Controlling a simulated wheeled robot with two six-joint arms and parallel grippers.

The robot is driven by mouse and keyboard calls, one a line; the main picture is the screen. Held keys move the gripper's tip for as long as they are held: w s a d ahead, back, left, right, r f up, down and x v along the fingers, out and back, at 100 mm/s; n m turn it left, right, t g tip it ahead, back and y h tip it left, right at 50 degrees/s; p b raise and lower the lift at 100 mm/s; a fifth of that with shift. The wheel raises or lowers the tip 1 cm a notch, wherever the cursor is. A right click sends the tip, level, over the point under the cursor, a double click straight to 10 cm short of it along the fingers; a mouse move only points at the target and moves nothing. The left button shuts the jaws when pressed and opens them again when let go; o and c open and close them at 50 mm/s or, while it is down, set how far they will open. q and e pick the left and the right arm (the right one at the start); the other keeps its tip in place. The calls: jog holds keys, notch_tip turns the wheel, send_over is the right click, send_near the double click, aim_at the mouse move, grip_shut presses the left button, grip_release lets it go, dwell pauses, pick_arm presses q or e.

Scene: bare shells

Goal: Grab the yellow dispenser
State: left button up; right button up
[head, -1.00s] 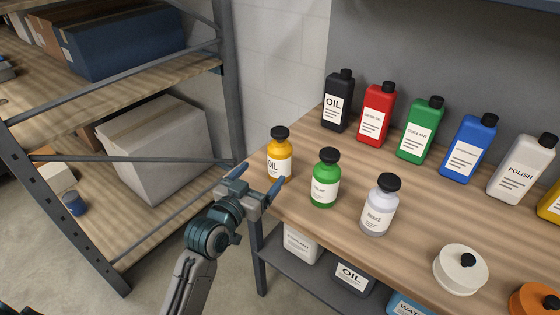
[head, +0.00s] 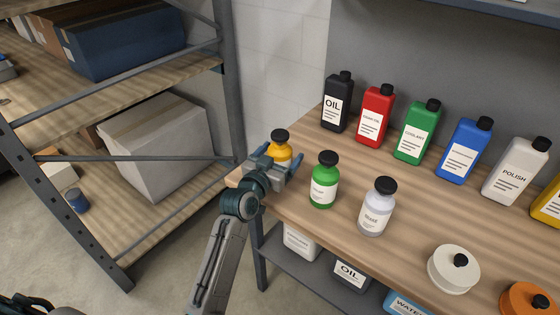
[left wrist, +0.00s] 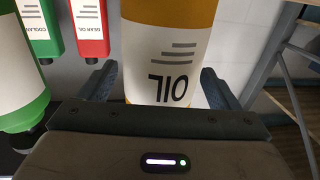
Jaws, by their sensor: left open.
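The yellow dispenser (head: 281,151) is a round yellow-orange bottle with a black cap and a white OIL label, upright at the left end of the wooden bench. My left gripper (head: 280,160) is open, with its fingers at either side of the bottle, and hides its lower part. In the left wrist view the bottle (left wrist: 168,40) stands between the two open fingers, its label facing the palm upside down. A gap shows on the left side, and the right finger looks closer to the bottle. My right gripper is not in view.
A green bottle (head: 323,185) and a clear bottle (head: 376,210) stand to the right on the bench (head: 400,250). A row of upright jugs, including a black one (head: 338,104), stands behind. A metal shelf rack (head: 230,100) is at left.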

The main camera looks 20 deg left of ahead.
pick_arm(q)
jog(key=c, duration=1.2)
jog(key=shift+c, duration=0.8)
jog(key=shift+r, duration=0.15)
